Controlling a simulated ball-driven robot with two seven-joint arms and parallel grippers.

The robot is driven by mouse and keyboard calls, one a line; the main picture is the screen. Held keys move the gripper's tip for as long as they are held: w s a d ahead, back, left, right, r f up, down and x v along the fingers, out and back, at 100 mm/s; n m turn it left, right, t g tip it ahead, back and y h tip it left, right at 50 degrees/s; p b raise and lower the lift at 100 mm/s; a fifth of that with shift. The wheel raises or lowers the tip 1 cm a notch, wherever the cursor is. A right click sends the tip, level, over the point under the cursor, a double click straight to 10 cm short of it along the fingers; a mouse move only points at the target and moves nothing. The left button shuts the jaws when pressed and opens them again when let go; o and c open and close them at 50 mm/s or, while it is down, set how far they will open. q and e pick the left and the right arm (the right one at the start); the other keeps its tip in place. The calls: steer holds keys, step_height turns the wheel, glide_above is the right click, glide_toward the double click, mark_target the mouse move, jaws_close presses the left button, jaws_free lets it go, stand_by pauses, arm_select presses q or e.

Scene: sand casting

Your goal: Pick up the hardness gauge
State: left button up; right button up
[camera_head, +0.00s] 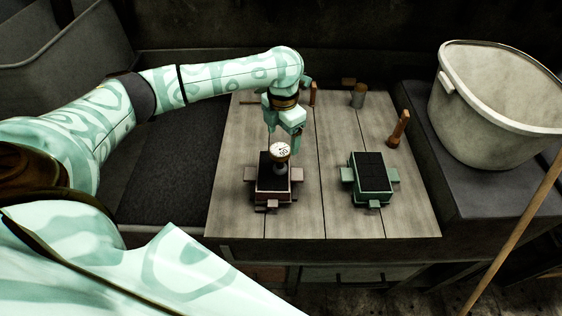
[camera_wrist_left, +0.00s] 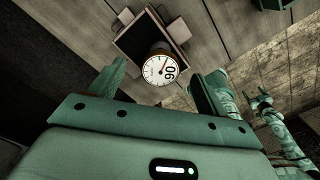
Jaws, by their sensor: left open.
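The hardness gauge (camera_head: 280,152) has a round white dial and stands on a dark-topped mould box (camera_head: 265,190) on the wooden bench. In the left wrist view the gauge's dial (camera_wrist_left: 160,69) shows large dark digits, and it lies just beyond and between the fingers. My left gripper (camera_head: 285,140) is open and empty, above and right beside the gauge in the head view. Its two fingers also show in the left wrist view (camera_wrist_left: 158,88), apart on either side of the dial. I cannot tell whether either finger touches the gauge. My right gripper is not clearly seen in the head view.
A green mould box (camera_head: 372,175) sits to the right on the bench (camera_head: 325,215). A wooden-handled tool (camera_head: 399,130) and a small cup-like object (camera_head: 358,96) stand behind it. A large pale bucket (camera_head: 490,110) stands at the far right, with a long pole (camera_head: 515,235) in front.

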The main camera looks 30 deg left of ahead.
mark_target(280, 149)
arm_select(q)
steer(key=shift+w+f, duration=0.1)
steer(key=shift+f, duration=0.9)
steer(key=shift+s+f, duration=0.25)
steer(key=shift+f, duration=0.05)
steer(key=f, duration=0.2)
steer(key=s+f, duration=0.1)
steer(key=f, duration=0.1)
steer(key=shift+b, duration=0.35)
steer(key=shift+w+f, duration=0.1)
steer(key=shift+f, duration=0.2)
steer(key=shift+r, duration=0.1)
steer(key=c, duration=1.3)
arm_select(e)
steer(key=shift+w+f, duration=0.5)
arm_select(q)
steer(key=shift+o, duration=0.2)
steer(key=shift+r, duration=0.1)
